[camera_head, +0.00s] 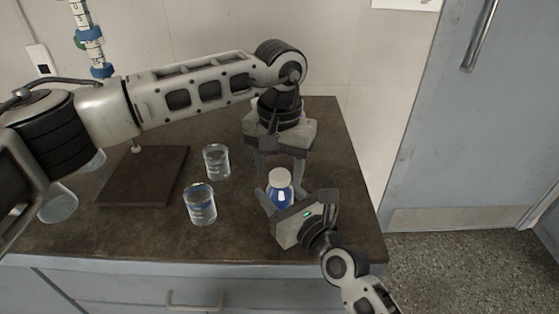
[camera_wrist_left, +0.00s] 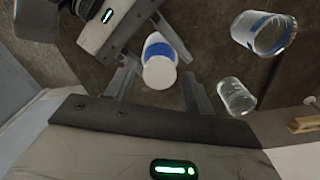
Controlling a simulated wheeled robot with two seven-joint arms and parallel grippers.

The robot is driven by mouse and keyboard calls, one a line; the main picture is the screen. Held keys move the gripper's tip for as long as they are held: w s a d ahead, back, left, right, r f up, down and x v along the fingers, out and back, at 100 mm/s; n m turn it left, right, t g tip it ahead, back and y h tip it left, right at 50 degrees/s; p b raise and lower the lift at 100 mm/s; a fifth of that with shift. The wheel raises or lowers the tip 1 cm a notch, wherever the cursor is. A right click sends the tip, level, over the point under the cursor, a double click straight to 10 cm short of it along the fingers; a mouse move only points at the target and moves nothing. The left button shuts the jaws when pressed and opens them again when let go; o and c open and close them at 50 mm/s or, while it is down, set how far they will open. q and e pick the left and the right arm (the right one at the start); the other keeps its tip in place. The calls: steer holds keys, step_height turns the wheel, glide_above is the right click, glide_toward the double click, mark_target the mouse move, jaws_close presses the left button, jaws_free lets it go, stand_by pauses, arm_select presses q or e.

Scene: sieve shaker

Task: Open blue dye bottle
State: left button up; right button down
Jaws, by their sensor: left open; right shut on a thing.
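The blue dye bottle (camera_head: 281,190) stands upright near the right front of the counter, its white cap (camera_head: 279,177) on. My right gripper (camera_head: 272,200) comes from the lower right and is shut on the bottle's body. My left gripper (camera_head: 281,160) points down from above, just behind the bottle, and is open. In the left wrist view the white cap (camera_wrist_left: 159,72) lies between and slightly beyond the left fingers, which appear apart from it. The bottle's lower part is hidden by my right gripper.
Two clear glass beakers, one nearer (camera_head: 200,205) and one farther (camera_head: 216,162), stand left of the bottle. A dark stand base (camera_head: 143,178) and more glassware (camera_head: 57,205) are farther left. The counter's right edge is close to the bottle.

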arm_select(q)
steer(key=c, duration=1)
